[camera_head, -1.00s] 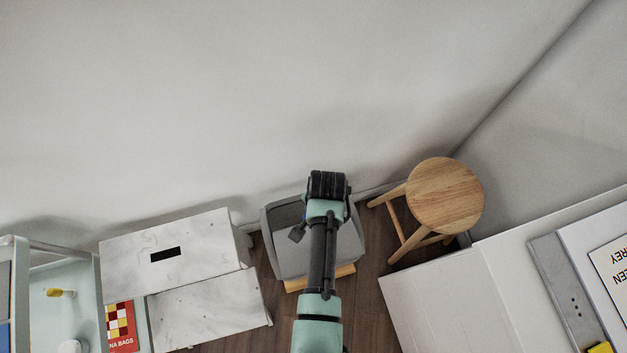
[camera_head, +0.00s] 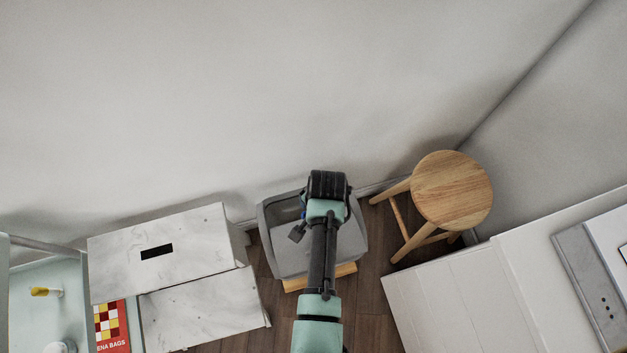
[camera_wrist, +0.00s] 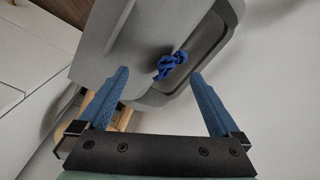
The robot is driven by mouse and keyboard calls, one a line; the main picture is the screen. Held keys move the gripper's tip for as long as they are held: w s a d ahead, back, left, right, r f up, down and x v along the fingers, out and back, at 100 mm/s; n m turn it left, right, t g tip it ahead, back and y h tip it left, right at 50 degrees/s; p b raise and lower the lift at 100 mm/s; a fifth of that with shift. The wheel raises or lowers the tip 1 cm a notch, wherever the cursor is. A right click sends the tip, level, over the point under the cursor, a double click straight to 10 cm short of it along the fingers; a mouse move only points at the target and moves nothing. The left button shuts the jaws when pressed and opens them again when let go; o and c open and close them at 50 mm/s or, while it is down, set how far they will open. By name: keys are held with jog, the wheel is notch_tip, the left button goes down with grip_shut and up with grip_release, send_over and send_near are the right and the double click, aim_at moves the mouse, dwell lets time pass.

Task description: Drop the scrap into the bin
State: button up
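The grey bin (camera_head: 352,243) stands on the floor by the wall in the head view, partly hidden by my arm. It also fills the upper middle of the wrist view (camera_wrist: 100,55). My gripper (camera_wrist: 160,73) is over the bin with its two blue fingers wide apart and nothing between them. A crumpled blue scrap (camera_wrist: 170,65) shows beyond the fingertips, against the bin's grey inside. It is apart from both fingers. I cannot tell whether it rests in the bin or is in the air.
A round wooden stool (camera_head: 451,190) stands right of the bin. A white marbled step stool (camera_head: 195,290) stands to its left. A white cabinet (camera_head: 450,300) is at lower right. A pale green cart (camera_head: 40,310) is at far left. The wall is close behind the bin.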

jog(key=shift+r, duration=0.1)
notch_tip(320, 180, up, 13)
jog(key=p, duration=0.3)
jog(key=shift+s+d, duration=0.3)
dwell(0.4)
